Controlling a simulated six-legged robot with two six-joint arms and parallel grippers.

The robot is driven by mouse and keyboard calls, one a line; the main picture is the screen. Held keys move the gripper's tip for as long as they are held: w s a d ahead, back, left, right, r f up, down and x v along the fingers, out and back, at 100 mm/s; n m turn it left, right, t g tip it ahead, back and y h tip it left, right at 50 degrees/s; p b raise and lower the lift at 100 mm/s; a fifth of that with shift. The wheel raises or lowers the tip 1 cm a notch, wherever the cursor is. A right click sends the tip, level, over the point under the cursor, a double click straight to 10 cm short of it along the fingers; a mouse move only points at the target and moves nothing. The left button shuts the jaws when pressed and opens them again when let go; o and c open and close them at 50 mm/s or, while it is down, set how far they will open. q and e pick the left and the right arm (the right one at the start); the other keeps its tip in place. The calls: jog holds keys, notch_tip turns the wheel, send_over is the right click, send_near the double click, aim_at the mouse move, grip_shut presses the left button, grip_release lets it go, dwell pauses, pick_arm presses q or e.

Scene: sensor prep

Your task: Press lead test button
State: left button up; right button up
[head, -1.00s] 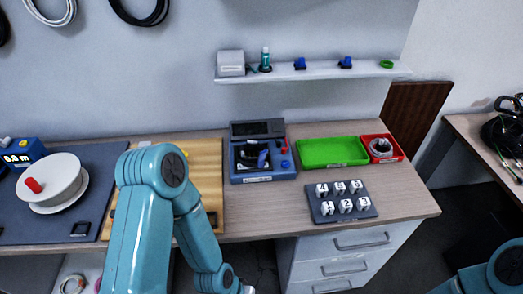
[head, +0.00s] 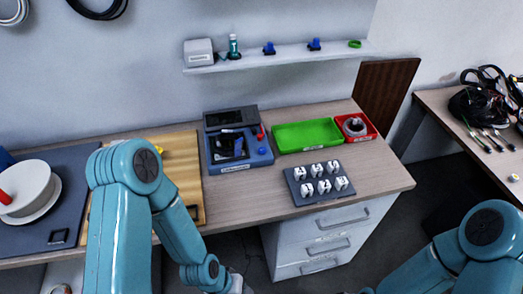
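A blue tester (head: 237,140) with a dark screen (head: 230,118) stands at the back of the wooden bench, near the middle. A round blue knob or button (head: 262,151) and a small red part (head: 261,131) are on its right side. I cannot read its labels or tell which part is the lead test button. My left arm reaches down in front of the bench, and its wrist leaves at the bottom edge. My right arm is at the lower right. Both grippers' fingers are out of the picture. Nothing of mine touches the tester.
A green tray (head: 306,135) and a red bin (head: 356,127) with a grey coil stand right of the tester. A dark block (head: 319,183) with white numbered pieces lies in front. A wooden board (head: 187,148) is to the left. A shelf (head: 275,60) hangs above.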

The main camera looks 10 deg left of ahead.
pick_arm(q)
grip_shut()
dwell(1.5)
